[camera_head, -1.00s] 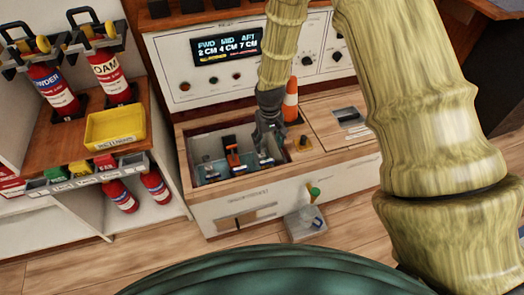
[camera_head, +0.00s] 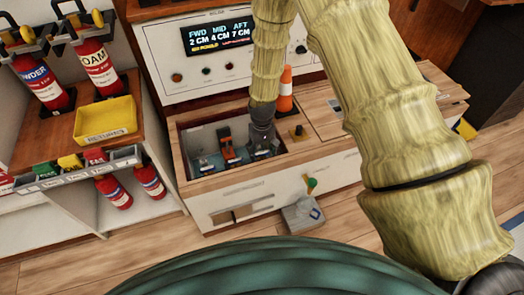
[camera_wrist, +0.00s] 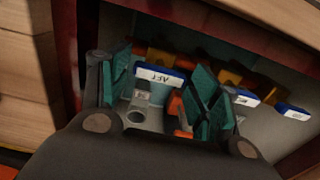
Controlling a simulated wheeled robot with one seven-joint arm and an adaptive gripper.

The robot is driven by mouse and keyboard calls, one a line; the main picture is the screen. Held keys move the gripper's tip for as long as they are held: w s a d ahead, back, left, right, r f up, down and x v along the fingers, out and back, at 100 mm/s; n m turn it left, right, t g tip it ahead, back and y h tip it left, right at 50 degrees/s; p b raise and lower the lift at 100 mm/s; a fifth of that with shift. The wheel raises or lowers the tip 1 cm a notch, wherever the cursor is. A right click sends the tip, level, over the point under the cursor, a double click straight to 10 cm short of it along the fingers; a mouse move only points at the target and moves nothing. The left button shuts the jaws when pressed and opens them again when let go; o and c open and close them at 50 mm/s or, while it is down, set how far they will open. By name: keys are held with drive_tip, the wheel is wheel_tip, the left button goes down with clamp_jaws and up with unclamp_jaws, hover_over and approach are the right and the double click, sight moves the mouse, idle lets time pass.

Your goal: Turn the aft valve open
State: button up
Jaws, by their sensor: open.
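The aft valve carries a blue-edged white label reading AFT (camera_wrist: 160,77). It shows between my gripper's teal finger pads in the wrist view. A grey fitting with a round hole lies just below the label, with an orange part (camera_wrist: 180,108) beside it. My gripper (camera_wrist: 162,68) is open, one finger on each side of the label; I cannot tell whether either finger touches the valve. In the head view my gripper (camera_head: 262,142) reaches down into the right end of the open valve box (camera_head: 192,180), largely hiding the valve there. An orange-handled valve (camera_head: 227,148) stands to its left.
More blue-and-white labels (camera_wrist: 293,112) lie to the right in the wrist view. The box walls close in around my gripper. A display panel (camera_head: 220,35) rises behind. A yellow tray (camera_head: 105,120) is at left.

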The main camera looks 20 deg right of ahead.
drive_tip(key=c, duration=0.7)
drive_tip(key=shift+r+m+p, duration=0.1)
drive_tip(key=shift+m+p, duration=0.2)
drive_tip(key=shift+p, duration=0.1)
drive_tip(key=shift+r+m+p, duration=0.1)
drive_tip(key=shift+m+p, duration=0.8)
drive_tip(key=shift+p, duration=0.1)
drive_tip(key=m+p, duration=0.7)
drive_tip(key=m, duration=0.2)
drive_tip(key=shift+m, duration=0.4)
drive_tip(key=m+p, duration=0.1)
drive_tip(key=m, duration=0.1)
drive_tip(key=m+p, duration=0.1)
drive_tip(key=m, duration=0.2)
drive_tip(key=shift+f+m, duration=0.2)
drive_tip(key=shift+m, duration=0.1)
